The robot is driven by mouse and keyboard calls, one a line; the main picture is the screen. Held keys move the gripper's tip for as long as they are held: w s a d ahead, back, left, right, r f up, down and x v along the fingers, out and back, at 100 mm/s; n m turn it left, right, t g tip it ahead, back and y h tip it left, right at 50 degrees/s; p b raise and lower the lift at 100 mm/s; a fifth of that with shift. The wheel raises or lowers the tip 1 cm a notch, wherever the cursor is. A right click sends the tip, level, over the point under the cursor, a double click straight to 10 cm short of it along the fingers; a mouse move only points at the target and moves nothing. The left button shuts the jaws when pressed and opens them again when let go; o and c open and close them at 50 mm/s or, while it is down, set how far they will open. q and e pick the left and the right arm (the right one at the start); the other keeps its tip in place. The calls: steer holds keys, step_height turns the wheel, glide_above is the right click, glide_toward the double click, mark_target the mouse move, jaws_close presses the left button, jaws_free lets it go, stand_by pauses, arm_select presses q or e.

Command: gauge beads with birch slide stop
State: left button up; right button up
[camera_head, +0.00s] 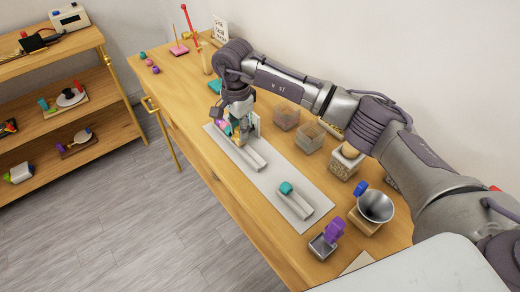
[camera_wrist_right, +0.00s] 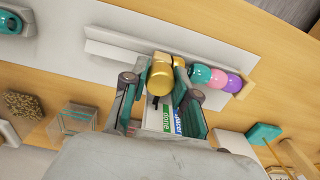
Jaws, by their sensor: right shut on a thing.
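A pale grooved rail (camera_head: 252,157) lies on a light grey mat (camera_head: 318,221) on the wooden table. In the right wrist view the rail (camera_wrist_right: 120,50) holds a row of touching beads: teal (camera_wrist_right: 200,74), pink (camera_wrist_right: 218,79) and purple (camera_wrist_right: 234,83). A wooden end block (camera_wrist_right: 246,89) stands beyond the purple bead. My right gripper (camera_head: 243,138) is low over the rail, shut on a gold-coloured rounded piece (camera_wrist_right: 161,77) beside the teal bead. I cannot tell whether that piece is the birch stop or touches the bead. My left gripper is not in view.
A second rail (camera_head: 296,204) with a teal block (camera_head: 286,187) lies on the mat's near part. Clear bins (camera_head: 309,138), a filled container (camera_head: 345,162), a metal funnel (camera_head: 376,206) and a small tray (camera_head: 322,246) stand nearby. Loose beads (camera_head: 149,62) lie at the far left.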

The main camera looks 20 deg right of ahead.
steer(key=shift+w+a+b, duration=0.3)
steer(key=shift+w+b, duration=0.45)
stand_by(2.1)
stand_by(0.6)
steer(key=o, duration=0.9)
step_height(320, 180, up, 8)
steer(key=p, duration=0.4)
